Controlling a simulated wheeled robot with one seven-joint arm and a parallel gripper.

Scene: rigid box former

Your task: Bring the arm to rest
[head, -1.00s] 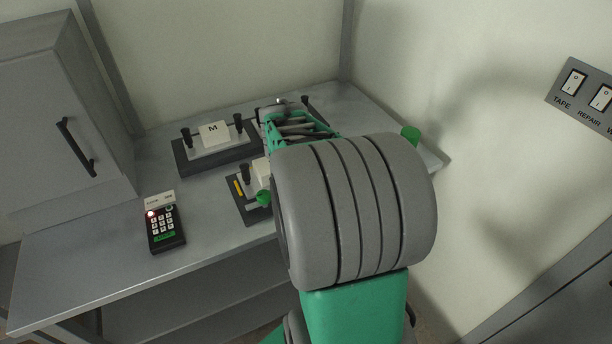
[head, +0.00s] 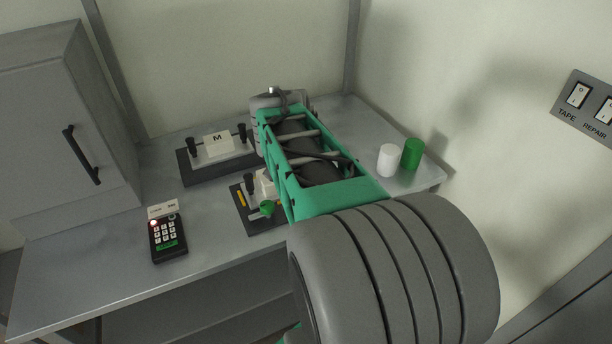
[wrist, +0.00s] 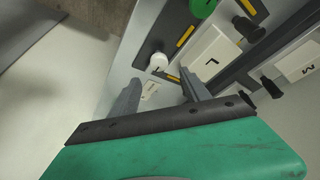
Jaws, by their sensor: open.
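My gripper (wrist: 160,92) shows in the wrist view with its two fingers apart and nothing between them. It is above the near side of the bench, close to a former with a white block marked L (wrist: 212,62). A white round knob (wrist: 158,62) lies just beyond the fingertips in the picture; whether they touch it I cannot tell, but they look apart. In the head view my arm stretches over the bench, and my gripper is hidden behind it.
A former marked M (head: 218,145) stands at the back of the bench (head: 100,270). A keypad (head: 168,238) is at the front left. A white cylinder (head: 387,160) and a green cylinder (head: 411,154) stand at the right. A grey cabinet (head: 60,130) is at left, a switch panel (head: 590,105) on the right wall.

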